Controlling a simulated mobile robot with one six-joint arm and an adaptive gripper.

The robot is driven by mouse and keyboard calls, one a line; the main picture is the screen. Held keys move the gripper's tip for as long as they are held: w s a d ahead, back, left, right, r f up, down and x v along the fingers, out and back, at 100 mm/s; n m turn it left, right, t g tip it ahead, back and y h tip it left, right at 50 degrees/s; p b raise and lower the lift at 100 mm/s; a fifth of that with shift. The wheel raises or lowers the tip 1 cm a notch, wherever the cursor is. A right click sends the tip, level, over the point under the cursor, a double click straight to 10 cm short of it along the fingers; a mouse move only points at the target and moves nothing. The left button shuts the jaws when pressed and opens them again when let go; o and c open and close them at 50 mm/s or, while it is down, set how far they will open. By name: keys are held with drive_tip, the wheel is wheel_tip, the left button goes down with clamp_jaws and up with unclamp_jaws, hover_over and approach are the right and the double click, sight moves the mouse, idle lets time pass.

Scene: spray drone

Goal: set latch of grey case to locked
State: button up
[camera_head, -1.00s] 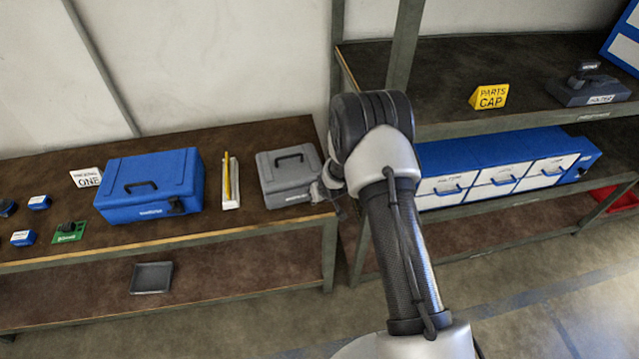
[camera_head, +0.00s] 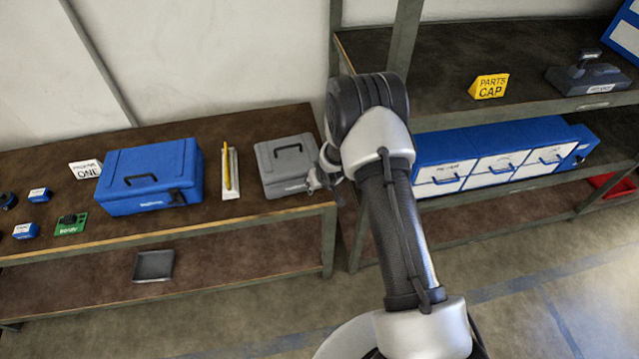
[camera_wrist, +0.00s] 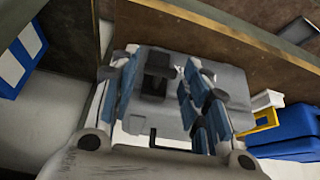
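The grey case (camera_head: 273,178) stands on the left bench near its right end, lid down, with a dark handle (camera_head: 289,151) on top. My gripper (camera_head: 318,181) is at its front right corner and hides the latch in the head view. In the wrist view the grey case (camera_wrist: 222,78) fills the middle, with the dark latch (camera_wrist: 157,66) on its face. My gripper (camera_wrist: 158,84) is open, with one blue-padded finger on each side of the latch. I cannot tell whether the fingers touch it, or which setting the latch is in.
A white holder (camera_head: 230,184) with a yellow stick and a blue case (camera_head: 150,168) stand left of the grey case. A shelf post (camera_head: 358,235) and a blue drawer unit (camera_head: 500,150) are to the right. A dark tray (camera_head: 153,265) lies on the lower shelf.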

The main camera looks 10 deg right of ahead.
drive_tip(key=shift+o, duration=0.5)
drive_tip(key=v, duration=1.2)
drive_tip(key=s+d+r+m+h+b, duration=0.1)
drive_tip(key=s+r+b, duration=0.2)
drive_tip(key=s+r, duration=0.45)
drive_tip(key=s+d+r+h+b, duration=0.15)
drive_tip(key=s+r, duration=0.25)
drive_tip(key=r, duration=0.6)
drive_tip(key=s+a+r+y+b, duration=0.1)
drive_tip(key=s+b, duration=0.1)
drive_tip(key=s, duration=0.9)
drive_tip(key=s+a+r+g+y+b, duration=0.1)
drive_tip(key=s+b, duration=0.2)
drive_tip(key=s, duration=0.7)
drive_tip(key=shift+s+a+r, duration=0.25)
drive_tip(key=shift+s+r, duration=0.05)
drive_tip(key=shift+s, duration=0.1)
